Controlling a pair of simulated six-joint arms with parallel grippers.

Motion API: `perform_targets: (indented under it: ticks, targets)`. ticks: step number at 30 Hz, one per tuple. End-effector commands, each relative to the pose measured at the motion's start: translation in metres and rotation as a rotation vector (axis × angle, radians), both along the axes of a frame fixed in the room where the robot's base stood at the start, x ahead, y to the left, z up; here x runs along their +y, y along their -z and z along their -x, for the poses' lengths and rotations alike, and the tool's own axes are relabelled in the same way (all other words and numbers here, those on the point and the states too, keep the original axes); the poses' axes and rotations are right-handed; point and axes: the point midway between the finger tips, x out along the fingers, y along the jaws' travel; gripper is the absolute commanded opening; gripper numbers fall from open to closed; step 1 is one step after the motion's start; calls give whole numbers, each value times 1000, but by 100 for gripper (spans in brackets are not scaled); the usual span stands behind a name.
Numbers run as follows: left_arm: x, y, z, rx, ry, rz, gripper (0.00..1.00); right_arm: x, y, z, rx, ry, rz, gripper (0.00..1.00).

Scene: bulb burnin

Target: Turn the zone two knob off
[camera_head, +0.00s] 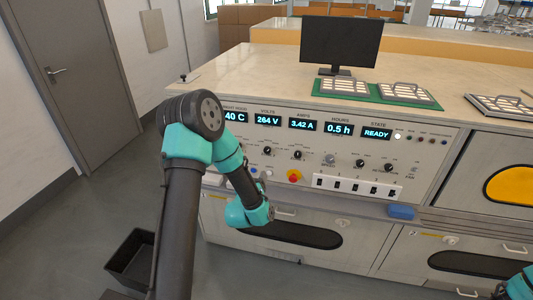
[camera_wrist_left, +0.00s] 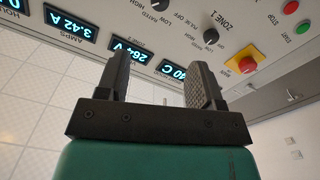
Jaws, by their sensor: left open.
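The control panel (camera_head: 340,150) has a row of small black knobs under its displays. Their labels are too small to read in the head view, so I cannot tell which is the zone two knob. In the left wrist view, a black knob (camera_wrist_left: 211,37) sits near a ZONE 1 label, and another knob (camera_wrist_left: 160,4) is cut off at the top edge. My left gripper (camera_head: 266,200) is in front of the lower left of the panel. In the wrist view its jaws (camera_wrist_left: 158,72) are open and empty, apart from the knobs. Only a bit of my right arm shows at the lower right.
A red button on yellow (camera_head: 294,176) and a white switch strip (camera_head: 358,187) are low on the panel. A blue block (camera_head: 402,212) lies on the ledge. A monitor (camera_head: 341,43) and a green mat with trays (camera_head: 350,92) are on top. A black bin (camera_head: 131,258) stands on the floor.

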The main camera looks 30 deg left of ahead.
Motion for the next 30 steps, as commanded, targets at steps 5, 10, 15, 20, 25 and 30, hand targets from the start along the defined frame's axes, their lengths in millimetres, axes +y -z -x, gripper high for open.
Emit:
perform_targets:
  ticks: [5, 10, 15, 20, 25, 30]
  targets:
    - [0, 1, -1, 2, 1, 1, 61, 0, 0, 0, 0, 0, 0, 37]
    - [3, 1, -11, 1, 0, 0, 61, 0, 0, 0, 0, 0, 0, 37]
    - [9, 1, -32, 1, 0, 0, 61, 0, 0, 0, 0, 0, 0, 37]
    - [17, 0, -58, 1, 0, 0, 61, 0, 0, 0, 0, 0, 0, 37]
    - [24, 1, -85, 1, 0, 0, 61, 0, 0, 0, 0, 0, 0, 37]
    - [32, 1, -111, 2, 1, 0, 61, 0, 0, 0, 0, 0, 0, 37]
